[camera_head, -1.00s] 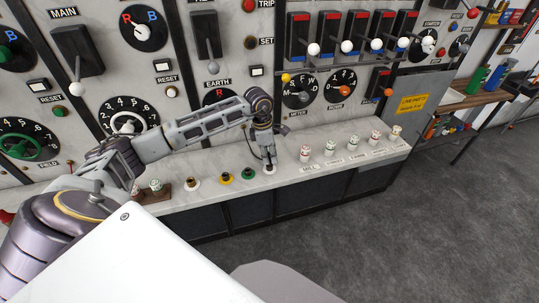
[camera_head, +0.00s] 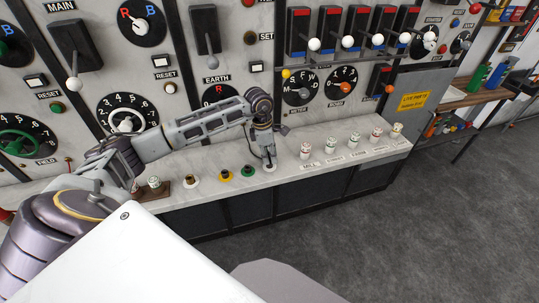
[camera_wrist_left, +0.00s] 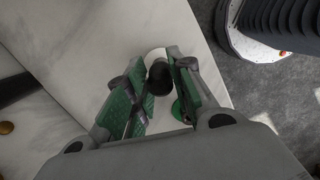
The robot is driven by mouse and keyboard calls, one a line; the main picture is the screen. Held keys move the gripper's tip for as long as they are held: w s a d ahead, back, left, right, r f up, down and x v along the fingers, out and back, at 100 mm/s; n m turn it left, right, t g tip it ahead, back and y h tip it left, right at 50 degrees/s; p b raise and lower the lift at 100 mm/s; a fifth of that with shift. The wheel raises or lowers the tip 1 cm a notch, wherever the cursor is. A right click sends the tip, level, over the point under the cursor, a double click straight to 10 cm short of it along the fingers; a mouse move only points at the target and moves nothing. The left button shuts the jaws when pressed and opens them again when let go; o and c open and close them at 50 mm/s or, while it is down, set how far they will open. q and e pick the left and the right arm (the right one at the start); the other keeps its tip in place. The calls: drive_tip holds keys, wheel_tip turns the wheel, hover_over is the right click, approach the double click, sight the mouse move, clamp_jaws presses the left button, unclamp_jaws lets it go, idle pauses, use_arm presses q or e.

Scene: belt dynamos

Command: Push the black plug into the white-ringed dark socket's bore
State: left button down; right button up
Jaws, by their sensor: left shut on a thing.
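My left gripper (camera_head: 268,157) points down at the bench top, over the white-ringed socket (camera_head: 269,168). It is shut on the black plug (camera_wrist_left: 160,79), which shows as a dark cylinder between the green-padded fingers (camera_wrist_left: 160,92) in the left wrist view. Part of the white ring (camera_wrist_left: 154,56) shows just beyond the plug. The bore is hidden by the plug and fingers, so I cannot tell how deep the plug sits. My right gripper is not in view.
Left of the gripper are a green-ringed socket (camera_head: 248,173), a yellow-ringed one (camera_head: 226,176) and a white-ringed one with a brownish centre (camera_head: 193,181). The switch panel rises behind.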

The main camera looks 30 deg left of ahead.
use_arm(q)
drive_tip(key=shift+f, duration=0.25)
drive_tip(key=c, duration=1.2)
unclamp_jaws()
drive_tip(key=shift+o, duration=0.2)
wheel_tip(320, 180, up, 12)
drive_tip(key=s+a, duration=0.1)
drive_tip(key=shift+a, duration=0.25)
idle(0.5)
